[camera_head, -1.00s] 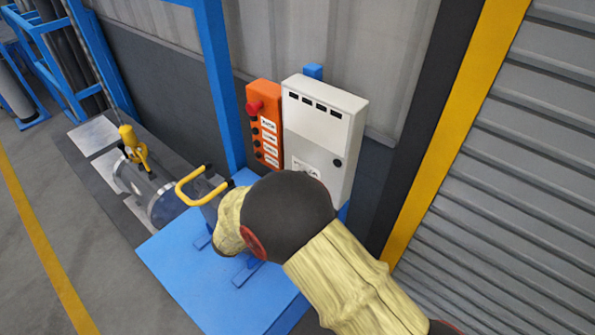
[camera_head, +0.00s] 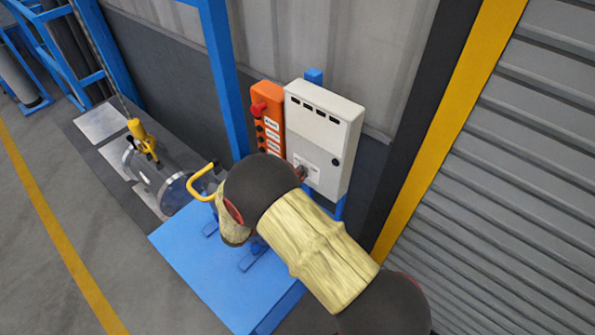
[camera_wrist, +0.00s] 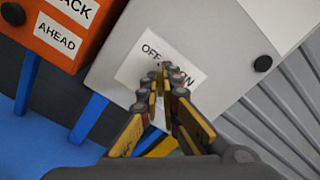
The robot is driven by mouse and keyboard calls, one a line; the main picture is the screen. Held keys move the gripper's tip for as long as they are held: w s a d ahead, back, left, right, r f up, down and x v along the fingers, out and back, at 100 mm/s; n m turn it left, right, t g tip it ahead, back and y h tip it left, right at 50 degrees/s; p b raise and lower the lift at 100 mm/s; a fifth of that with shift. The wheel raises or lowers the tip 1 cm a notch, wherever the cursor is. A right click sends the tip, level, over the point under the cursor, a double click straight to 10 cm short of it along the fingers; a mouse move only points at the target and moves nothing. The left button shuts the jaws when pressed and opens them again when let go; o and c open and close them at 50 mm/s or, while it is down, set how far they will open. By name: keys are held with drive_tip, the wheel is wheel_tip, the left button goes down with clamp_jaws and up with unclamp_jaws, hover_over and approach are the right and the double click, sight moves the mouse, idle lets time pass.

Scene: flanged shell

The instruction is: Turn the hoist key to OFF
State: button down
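The hoist's white control box (camera_head: 325,115) stands upright on a blue post. Its OFF/ON label (camera_wrist: 143,50) shows in the wrist view, with OFF at the left and ON at the right. My gripper (camera_wrist: 165,78) has its fingertips right over the label, between the two words. The fingers are close together with a narrow gap. The key is hidden behind or between the fingertips, so I cannot tell whether they grip it or which way it points. In the head view my gripper's tip (camera_head: 302,173) is at the lower face of the box.
An orange push-button pendant (camera_head: 266,118) with a red button hangs left of the box; it also shows in the wrist view (camera_wrist: 62,28). A flanged cylinder (camera_head: 160,178) under a yellow hoist hook (camera_head: 141,135) is further left.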

drive_tip(key=shift+n, duration=0.4)
drive_tip(key=c, duration=2)
unclamp_jaws()
drive_tip(key=shift+c, duration=0.2)
drive_tip(key=v, duration=1.2)
